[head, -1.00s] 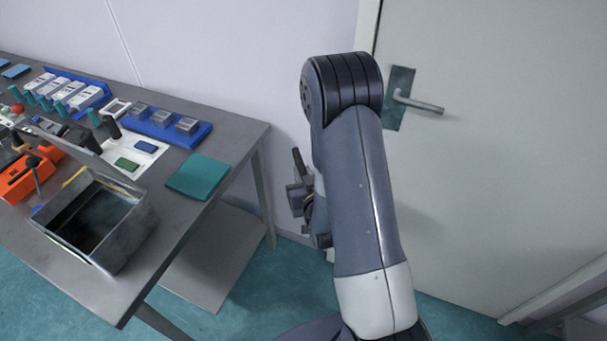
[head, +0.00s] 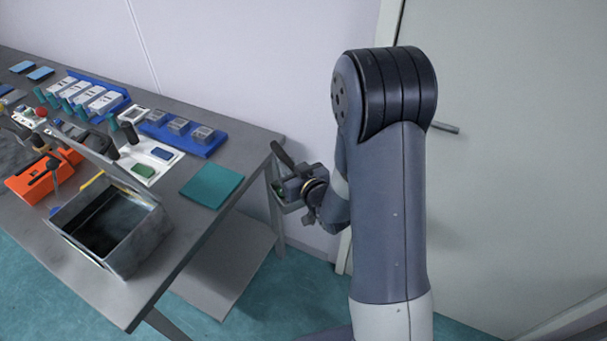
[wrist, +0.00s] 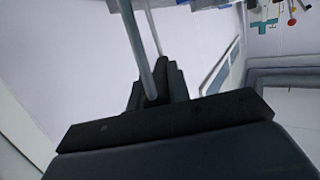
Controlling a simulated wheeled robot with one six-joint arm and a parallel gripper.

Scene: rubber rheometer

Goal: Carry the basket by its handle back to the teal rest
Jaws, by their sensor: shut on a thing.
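The teal rest (head: 212,186) is a flat teal square near the right end of the grey table, with nothing on it. My gripper (head: 292,182) is just off the table's right edge, to the right of the teal rest. In the wrist view my gripper (wrist: 152,92) is shut on a thin grey rod (wrist: 138,45), seemingly the basket's handle. In the head view a dark bar and a small grey boxy shape with a bit of green show at the gripper. I cannot clearly tell basket from gripper there.
An open metal tank (head: 140,235) stands at the table's front edge, left of the teal rest. The wall and a door (head: 500,190) are behind my arm.

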